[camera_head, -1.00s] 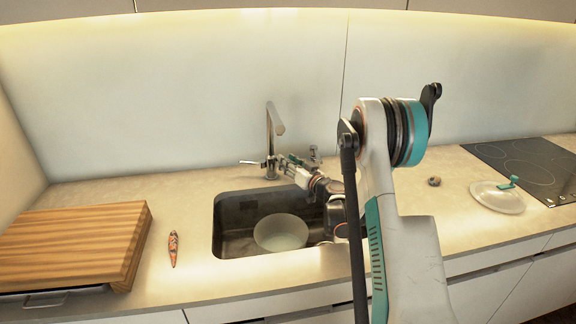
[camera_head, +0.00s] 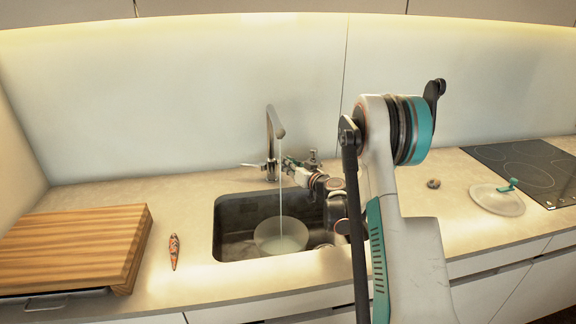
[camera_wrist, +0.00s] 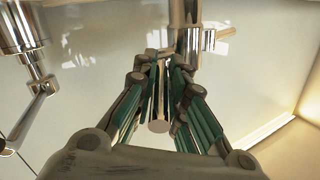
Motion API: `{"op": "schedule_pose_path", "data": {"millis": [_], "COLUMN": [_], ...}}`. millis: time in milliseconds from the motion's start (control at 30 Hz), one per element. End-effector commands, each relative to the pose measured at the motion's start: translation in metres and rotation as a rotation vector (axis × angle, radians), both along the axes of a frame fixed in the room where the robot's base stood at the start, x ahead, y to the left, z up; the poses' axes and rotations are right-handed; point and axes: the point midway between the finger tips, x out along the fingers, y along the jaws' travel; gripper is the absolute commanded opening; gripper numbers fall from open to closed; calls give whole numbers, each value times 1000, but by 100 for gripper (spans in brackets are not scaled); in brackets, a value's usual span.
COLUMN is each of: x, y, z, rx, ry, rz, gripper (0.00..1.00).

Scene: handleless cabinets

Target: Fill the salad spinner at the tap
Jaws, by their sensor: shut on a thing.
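The salad spinner bowl (camera_head: 268,240), pale and round, stands in the dark sink (camera_head: 228,215). The metal tap (camera_head: 270,135) rises behind the sink, and a thin stream of water (camera_head: 281,190) falls from its spout into the bowl. My gripper (camera_head: 286,163) is at the tap's base, right of the tap body. In the wrist view, its fingers (camera_wrist: 160,80) are shut around a round-ended metal rod, which looks like a tap lever (camera_wrist: 158,124). The exact contact is partly hidden by the fingers. The clear spinner lid (camera_head: 497,200) with a teal knob lies right on the counter.
A wooden board (camera_head: 75,245) lies at the left, with a small orange patterned item (camera_head: 173,252) beside it. A small round brown thing (camera_head: 434,183) sits near the dark hob (camera_head: 525,165). A short metal fitting (camera_head: 313,158) stands right of the tap.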

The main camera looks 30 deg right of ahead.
Motion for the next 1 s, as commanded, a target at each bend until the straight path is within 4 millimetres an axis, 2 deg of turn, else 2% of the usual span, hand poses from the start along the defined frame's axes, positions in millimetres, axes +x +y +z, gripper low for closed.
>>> {"op": "schedule_pose_path", "data": {"millis": [200, 233, 300, 333, 733, 867, 1000], "x": [0, 0, 0, 0, -4, -20, -48], "y": [0, 0, 0, 0, -1, -4, -9], "z": [0, 0, 0, 0, 0, 1, 4], "rx": [1, 1, 1, 1, 0, 0, 0], "ry": [-1, -1, -1, -1, -1, -1, 0], "rz": [0, 0, 0, 0, 0, -1, -2], "gripper": [0, 14, 30, 32, 32, 32, 32]}}
